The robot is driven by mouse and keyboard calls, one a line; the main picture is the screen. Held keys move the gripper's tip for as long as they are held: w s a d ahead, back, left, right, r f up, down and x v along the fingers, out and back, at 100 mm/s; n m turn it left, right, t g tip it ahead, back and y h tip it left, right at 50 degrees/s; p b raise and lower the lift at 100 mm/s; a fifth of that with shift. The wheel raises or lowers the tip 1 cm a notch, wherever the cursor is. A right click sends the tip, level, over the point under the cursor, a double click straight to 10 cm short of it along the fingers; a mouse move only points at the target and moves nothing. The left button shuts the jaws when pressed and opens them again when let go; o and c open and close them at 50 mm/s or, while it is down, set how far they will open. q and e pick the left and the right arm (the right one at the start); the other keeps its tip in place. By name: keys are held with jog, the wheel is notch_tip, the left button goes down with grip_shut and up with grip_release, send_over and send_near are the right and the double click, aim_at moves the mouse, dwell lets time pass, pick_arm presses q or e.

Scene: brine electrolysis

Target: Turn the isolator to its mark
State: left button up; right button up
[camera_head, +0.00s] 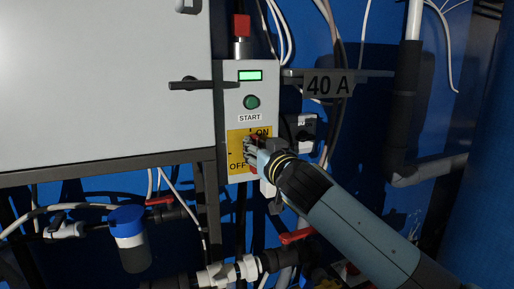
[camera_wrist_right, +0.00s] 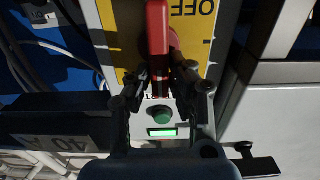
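The isolator is a red handle (camera_wrist_right: 158,28) on a yellow plate (camera_head: 235,145) marked ON at the top and OFF at the lower left. The handle stands about upright on the plate, roughly along the ON side; its exact alignment with the mark is hidden. My right gripper (camera_head: 252,148) is at the plate and covers most of the handle in the head view. In the right wrist view my right gripper (camera_wrist_right: 165,77) has a finger on each side of the handle's near end. Whether the fingers press on it is unclear. My left gripper is not in view.
Above the plate are a green START button (camera_head: 251,102) and a lit green display (camera_head: 250,76). A grey cabinet (camera_head: 100,75) with a dark handle stands left. A "40 A" sign (camera_head: 328,86) and dark pipes (camera_head: 404,120) are right. Valves and hoses lie below.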

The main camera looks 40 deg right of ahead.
grip_shut()
jog(key=n, duration=0.1)
jog(key=n+p, duration=0.1)
jog(key=n, duration=0.1)
jog(key=shift+a, duration=0.3)
jog(key=n, duration=0.3)
jog(key=a+f+n+p, duration=0.1)
jog(key=n, duration=0.3)
jog(key=n+p, duration=0.1)
jog(key=n, duration=0.3)
jog(key=shift+w+a+f, duration=0.2)
jog(key=shift+a+f, duration=0.05)
jog(key=shift+f, duration=0.05)
jog(key=shift+f+n+p, duration=0.2)
jog(key=shift+n, duration=0.75)
jog(key=shift+f+n+p, duration=0.2)
jog(key=shift+n, duration=0.75)
